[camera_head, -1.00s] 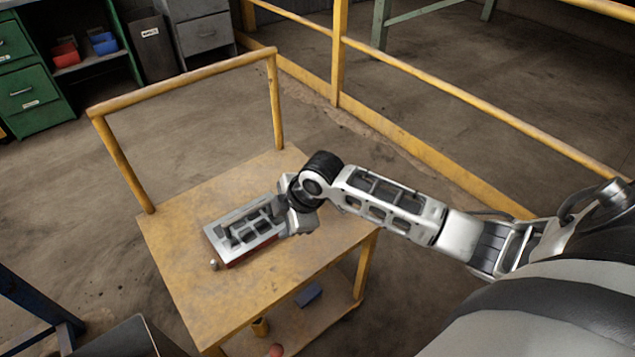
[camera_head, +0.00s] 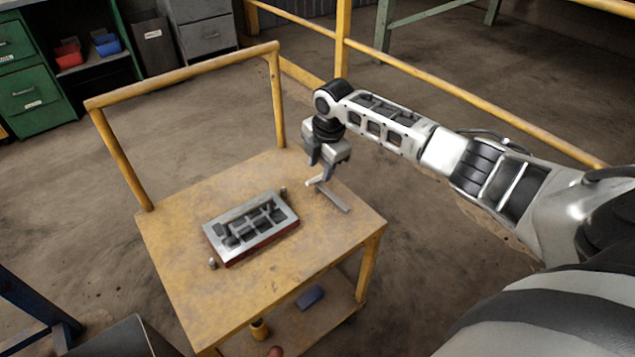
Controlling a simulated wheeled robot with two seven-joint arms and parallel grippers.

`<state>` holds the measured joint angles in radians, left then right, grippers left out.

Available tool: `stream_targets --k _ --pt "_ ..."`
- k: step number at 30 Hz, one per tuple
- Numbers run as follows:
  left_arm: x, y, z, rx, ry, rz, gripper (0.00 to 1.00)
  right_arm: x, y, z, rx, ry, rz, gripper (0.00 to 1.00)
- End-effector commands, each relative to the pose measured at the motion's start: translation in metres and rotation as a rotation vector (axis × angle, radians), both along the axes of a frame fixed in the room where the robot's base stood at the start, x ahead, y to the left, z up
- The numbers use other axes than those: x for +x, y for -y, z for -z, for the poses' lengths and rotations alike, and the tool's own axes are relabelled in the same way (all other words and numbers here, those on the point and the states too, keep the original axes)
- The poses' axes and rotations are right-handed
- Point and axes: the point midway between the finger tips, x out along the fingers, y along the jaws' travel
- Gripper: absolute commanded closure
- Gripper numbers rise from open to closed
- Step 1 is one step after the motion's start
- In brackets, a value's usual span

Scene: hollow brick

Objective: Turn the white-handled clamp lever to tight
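A pale grey bar (camera_head: 333,198), which looks like the clamp lever, lies at the table's right rear and points toward the front right. Its light end (camera_head: 311,183) is nearest my gripper; a distinct white handle is too small to make out. My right gripper (camera_head: 320,170) points down just above that light end, its two fingers apart. I cannot tell whether a finger touches the bar. A grey metal mould (camera_head: 211,236) with several openings sits on a reddish base left of the gripper. My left gripper is out of view.
The yellow table (camera_head: 180,215) has a raised rail (camera_head: 190,72) along its far left side. Small pins stand at the mould's near left (camera_head: 213,264) and far right (camera_head: 283,192). A blue block (camera_head: 309,297) lies on the lower shelf. The table's front is clear.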

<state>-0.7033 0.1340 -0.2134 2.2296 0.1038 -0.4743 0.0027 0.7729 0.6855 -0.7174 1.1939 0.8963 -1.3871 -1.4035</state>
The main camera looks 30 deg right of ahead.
Motion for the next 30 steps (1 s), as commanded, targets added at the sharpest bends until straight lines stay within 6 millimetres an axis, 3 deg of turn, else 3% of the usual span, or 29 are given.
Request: stream_targets --k 3,9,22,26,27,30 --pt "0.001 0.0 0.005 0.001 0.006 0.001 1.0 0.005 -0.001 0.026 0.0 -0.001 0.001 0.62" --pt "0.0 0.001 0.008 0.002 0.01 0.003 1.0 0.011 -0.001 0.052 0.0 0.001 0.0 0.62" --pt "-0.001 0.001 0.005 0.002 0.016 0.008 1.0 0.013 -0.001 0.06 -0.001 0.002 0.0 0.62" --pt "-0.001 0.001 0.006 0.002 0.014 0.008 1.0 0.012 -0.001 0.06 -0.001 0.002 0.0 0.96" --pt "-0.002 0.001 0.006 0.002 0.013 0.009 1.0 0.012 -0.001 0.06 -0.001 0.002 0.0 1.0" --pt "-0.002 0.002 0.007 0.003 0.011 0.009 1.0 0.012 -0.001 0.06 -0.001 0.001 0.0 1.0"
